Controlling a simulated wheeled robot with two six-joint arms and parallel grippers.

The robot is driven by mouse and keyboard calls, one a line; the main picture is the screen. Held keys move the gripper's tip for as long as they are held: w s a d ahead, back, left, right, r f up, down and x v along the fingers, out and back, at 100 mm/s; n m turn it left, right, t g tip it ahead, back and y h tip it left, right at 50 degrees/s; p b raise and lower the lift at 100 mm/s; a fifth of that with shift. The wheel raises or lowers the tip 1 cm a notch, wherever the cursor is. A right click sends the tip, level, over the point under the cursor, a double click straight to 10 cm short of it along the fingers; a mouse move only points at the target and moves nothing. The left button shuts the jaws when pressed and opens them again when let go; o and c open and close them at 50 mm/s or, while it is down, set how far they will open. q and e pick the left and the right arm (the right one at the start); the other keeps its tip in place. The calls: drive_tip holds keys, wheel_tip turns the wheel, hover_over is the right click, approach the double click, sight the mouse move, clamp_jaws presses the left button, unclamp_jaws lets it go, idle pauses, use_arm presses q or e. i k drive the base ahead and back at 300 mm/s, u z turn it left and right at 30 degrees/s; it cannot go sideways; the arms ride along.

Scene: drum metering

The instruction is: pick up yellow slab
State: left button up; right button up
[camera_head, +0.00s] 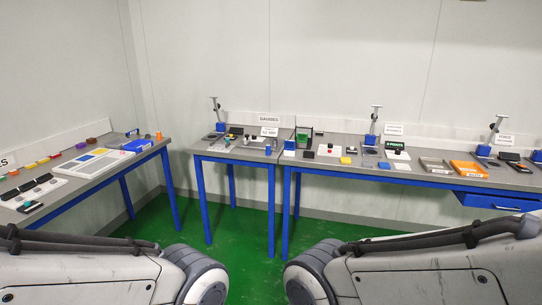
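Several yellow pieces show, and I cannot tell which one is the slab. A small flat yellow piece (43,161) lies in a row of coloured pieces at the back of the left table. A small yellow block (346,160) lies near the front edge of the middle of the right-hand table. My two arms show only as links along the bottom edge, well short of the tables. Neither gripper is in view.
The left table (150,150) also carries dark devices, a blue-and-white case and an orange cylinder. The right-hand table (405,177) holds stands, signs, an orange tray (469,170) and a grey tray (436,166). Green floor (240,238) is clear between my arms and the tables.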

sight(343, 160)
drive_tip(key=i, duration=2.1)
drive_tip(key=z, duration=0.7)
drive_tip(key=i, duration=1.65)
drive_tip(key=z, duration=0.5)
